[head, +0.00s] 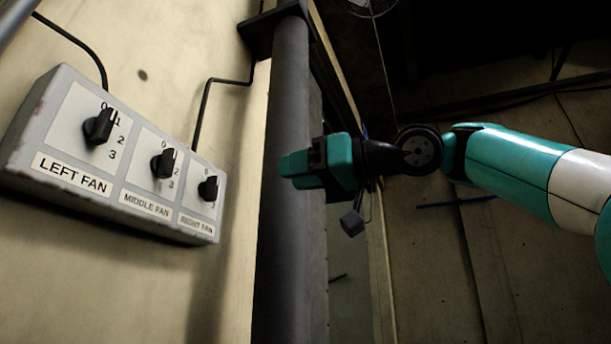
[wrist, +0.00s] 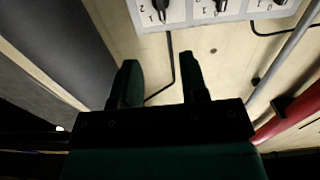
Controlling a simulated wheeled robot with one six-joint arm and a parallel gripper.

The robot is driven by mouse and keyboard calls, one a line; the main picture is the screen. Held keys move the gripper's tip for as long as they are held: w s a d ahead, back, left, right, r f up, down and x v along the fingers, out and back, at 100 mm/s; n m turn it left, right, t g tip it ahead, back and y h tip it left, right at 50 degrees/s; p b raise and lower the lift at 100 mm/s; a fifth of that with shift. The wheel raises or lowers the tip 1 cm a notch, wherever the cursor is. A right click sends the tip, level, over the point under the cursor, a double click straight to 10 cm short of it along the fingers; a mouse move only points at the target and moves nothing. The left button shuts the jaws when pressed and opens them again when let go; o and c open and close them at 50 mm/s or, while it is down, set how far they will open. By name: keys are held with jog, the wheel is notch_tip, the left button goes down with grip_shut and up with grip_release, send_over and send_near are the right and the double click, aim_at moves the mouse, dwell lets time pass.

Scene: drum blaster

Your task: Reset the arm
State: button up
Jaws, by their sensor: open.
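My gripper (head: 290,166) is teal and black and reaches in from the right in the head view. It is in front of a dark vertical post, to the right of a grey fan control box (head: 45,110), and is apart from the box. In the wrist view my gripper (wrist: 162,75) shows two separated fingers with nothing between them. The control box also shows at the top of the wrist view (wrist: 235,14), upside down. My teal and white arm extends to the right in the head view.
The box carries a left fan knob (head: 98,127), a middle fan knob (head: 164,163) and a right fan knob (head: 208,189). The dark post (head: 287,110) runs top to bottom beside the gripper. A red pipe (wrist: 290,117) shows at right in the wrist view.

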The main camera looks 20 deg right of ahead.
jog(key=shift+s+d, duration=0.45)
jog(key=shift+s, duration=0.05)
jog(key=a+f+m+g+h+b, duration=0.1)
jog(key=a+f+m+g+h, duration=0.15)
jog(key=f, duration=1.25)
jog(key=a+f+m+g+h, duration=0.1)
jog(key=a+f+g+h, duration=0.15)
jog(key=f, duration=1.15)
jog(key=s+d+f+g+h, duration=0.1)
jog(key=s+f+g, duration=0.3)
jog(key=s+f, duration=0.5)
jog(key=s+d+f+n+g+h+b, duration=0.1)
jog(key=s+f+g+h, duration=0.1)
jog(key=s+f, duration=0.6)
notch_tip(320, 180, down, 8)
jog(key=shift+s+d+r+g+h, duration=0.25)
jog(key=shift+s+g+h, duration=0.1)
jog(key=shift+g, duration=0.55)
